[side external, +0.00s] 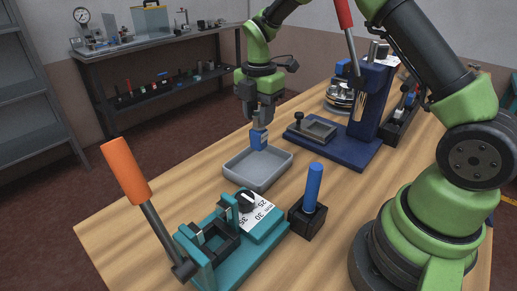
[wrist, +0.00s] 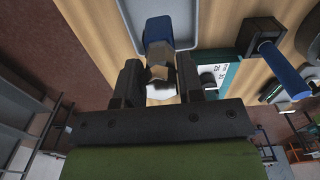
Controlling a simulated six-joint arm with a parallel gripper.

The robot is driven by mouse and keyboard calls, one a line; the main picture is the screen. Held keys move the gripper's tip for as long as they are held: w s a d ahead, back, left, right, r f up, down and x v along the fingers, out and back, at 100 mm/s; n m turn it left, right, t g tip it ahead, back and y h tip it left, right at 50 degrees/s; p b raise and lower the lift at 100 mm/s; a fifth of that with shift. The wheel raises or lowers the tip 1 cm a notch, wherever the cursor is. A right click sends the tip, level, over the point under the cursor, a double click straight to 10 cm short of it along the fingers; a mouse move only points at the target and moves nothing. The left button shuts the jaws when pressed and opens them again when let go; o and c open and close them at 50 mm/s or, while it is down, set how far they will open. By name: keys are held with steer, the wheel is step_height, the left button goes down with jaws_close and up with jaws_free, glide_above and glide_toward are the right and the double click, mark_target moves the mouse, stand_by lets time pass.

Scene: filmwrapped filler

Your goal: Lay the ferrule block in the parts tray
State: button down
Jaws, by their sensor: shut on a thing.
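My gripper (side external: 259,126) is shut on the ferrule block (side external: 258,140), whose blue lower end hangs below the fingers. In the wrist view, the block's blue end (wrist: 158,29) points away from my gripper (wrist: 160,82), and a grey and pale part of it shows between the fingers. The parts tray (side external: 263,187) is a shallow grey tray on the wooden table, directly below the block. Its rim (wrist: 197,18) also shows in the wrist view. The block appears to be over the tray's far part; whether it touches the floor of the tray is unclear. The tray looks empty otherwise.
A teal clamp fixture (side external: 232,262) with an orange-handled lever (side external: 126,170) stands in front of the tray. A black holder (side external: 307,220) with a blue-handled tool (side external: 313,187) is at its right. A dark blue press (side external: 370,108) stands behind right. The table's left is clear.

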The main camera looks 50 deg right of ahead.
mark_target(258, 138)
step_height(258, 138, down, 6)
steer(key=shift+f, duration=0.25)
steer(key=shift+f, duration=0.1)
steer(key=c, duration=0.8)
jaws_free()
steer(key=shift+o, duration=0.2)
